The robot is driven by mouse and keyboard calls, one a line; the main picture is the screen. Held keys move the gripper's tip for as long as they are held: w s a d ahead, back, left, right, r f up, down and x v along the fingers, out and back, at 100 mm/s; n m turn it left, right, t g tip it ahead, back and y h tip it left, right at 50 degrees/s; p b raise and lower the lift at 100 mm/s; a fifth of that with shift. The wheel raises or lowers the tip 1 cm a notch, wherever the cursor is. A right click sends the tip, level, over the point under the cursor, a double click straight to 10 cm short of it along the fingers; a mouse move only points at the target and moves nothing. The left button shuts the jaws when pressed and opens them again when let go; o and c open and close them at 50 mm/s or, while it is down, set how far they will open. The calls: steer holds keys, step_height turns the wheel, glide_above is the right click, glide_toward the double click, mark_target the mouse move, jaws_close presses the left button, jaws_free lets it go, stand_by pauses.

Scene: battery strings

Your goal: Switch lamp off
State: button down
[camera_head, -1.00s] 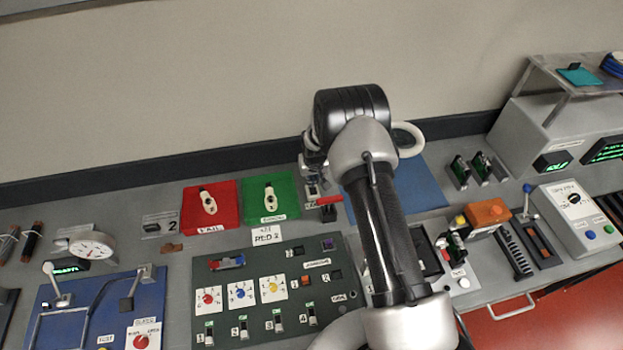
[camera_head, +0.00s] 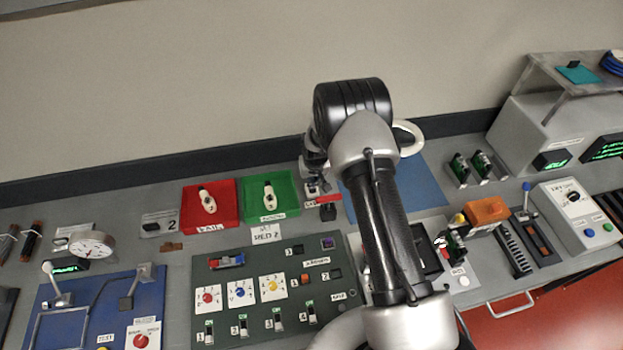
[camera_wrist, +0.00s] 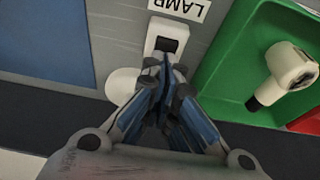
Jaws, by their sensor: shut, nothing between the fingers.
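The lamp switch is a white plate with a dark rocker (camera_wrist: 168,44), beside a white label reading LAMP (camera_wrist: 181,8) in the wrist view. In the head view the switch (camera_head: 311,189) is small, just below my gripper (camera_head: 315,166). In the wrist view my gripper (camera_wrist: 166,68) is shut and empty, its fingertips at the near edge of the switch plate. I cannot tell whether they touch it. The fingertips cover the plate's lower part. Which way the rocker is set is unclear. A white ring (camera_head: 411,136) shows behind my arm; I cannot tell whether it is the lamp.
A green tray (camera_head: 287,184) with a white-handled tool stands left of the switch in the head view, and a red tray (camera_head: 233,187) beyond it. A red-handled lever (camera_head: 328,205) is close to the switch. A blue mat (camera_head: 425,186) lies to the right.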

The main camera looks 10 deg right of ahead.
steer(key=shift+r, duration=0.15)
steer(key=shift+w+r, duration=0.1)
steer(key=shift+r, duration=0.2)
steer(key=w+p+v, duration=0.1)
steer(key=w+v, duration=0.1)
steer(key=v, duration=1)
steer(key=shift+w+r, duration=0.15)
steer(key=shift+r, duration=0.6)
